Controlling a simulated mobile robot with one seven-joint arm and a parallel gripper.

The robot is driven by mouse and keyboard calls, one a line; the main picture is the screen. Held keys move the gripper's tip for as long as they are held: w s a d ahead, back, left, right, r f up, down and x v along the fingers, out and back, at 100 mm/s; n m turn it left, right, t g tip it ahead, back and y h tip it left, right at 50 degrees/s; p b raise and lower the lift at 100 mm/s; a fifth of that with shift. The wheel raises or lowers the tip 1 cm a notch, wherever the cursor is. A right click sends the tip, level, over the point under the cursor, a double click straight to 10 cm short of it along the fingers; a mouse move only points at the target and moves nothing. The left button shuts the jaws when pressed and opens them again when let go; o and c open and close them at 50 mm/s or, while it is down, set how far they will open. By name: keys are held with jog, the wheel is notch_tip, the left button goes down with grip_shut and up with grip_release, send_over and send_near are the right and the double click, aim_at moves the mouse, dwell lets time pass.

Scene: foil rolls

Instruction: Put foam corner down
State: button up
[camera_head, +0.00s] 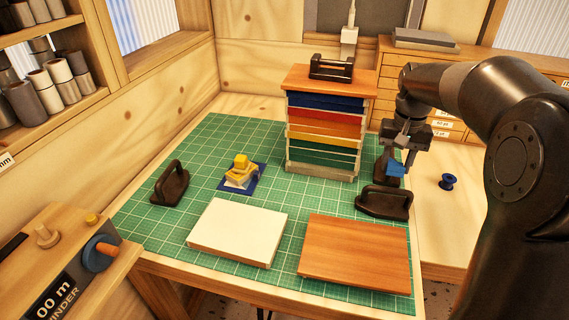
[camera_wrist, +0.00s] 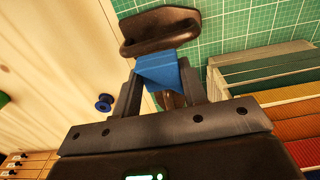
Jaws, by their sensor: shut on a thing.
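My gripper (camera_head: 395,163) is at the right of the green mat, beside the stack of coloured layers. It is shut on a blue foam corner (camera_head: 397,170), held above the surface. In the wrist view, the blue foam corner (camera_wrist: 158,70) sits between the fingers of my gripper (camera_wrist: 158,84). A dark handled block (camera_head: 385,203) stands just in front of the gripper, and it shows beyond the foam in the wrist view (camera_wrist: 160,28). I cannot tell whether the foam touches anything below.
The coloured stack (camera_head: 325,135) has a wooden top. A white board (camera_head: 238,232) and a wooden board (camera_head: 355,253) lie on the mat (camera_head: 150,145). A yellow piece (camera_head: 241,163) sits left, near another dark handled block (camera_head: 171,184). A blue spool (camera_head: 447,182) is right.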

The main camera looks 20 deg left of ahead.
jog(key=s+a+f, duration=0.1)
jog(key=s+a, duration=0.2)
jog(key=a, duration=0.4)
jog(key=s+a+f, duration=0.1)
jog(key=s+a, duration=0.1)
jog(key=a, duration=0.5)
send_over(287, 203)
notch_tip(287, 203, down, 6)
jog(key=shift+d+f, duration=0.1)
jog(key=shift+f, duration=2.15)
jog(key=shift+f, duration=0.15)
jog(key=o, duration=0.9)
jog(key=shift+o, duration=0.2)
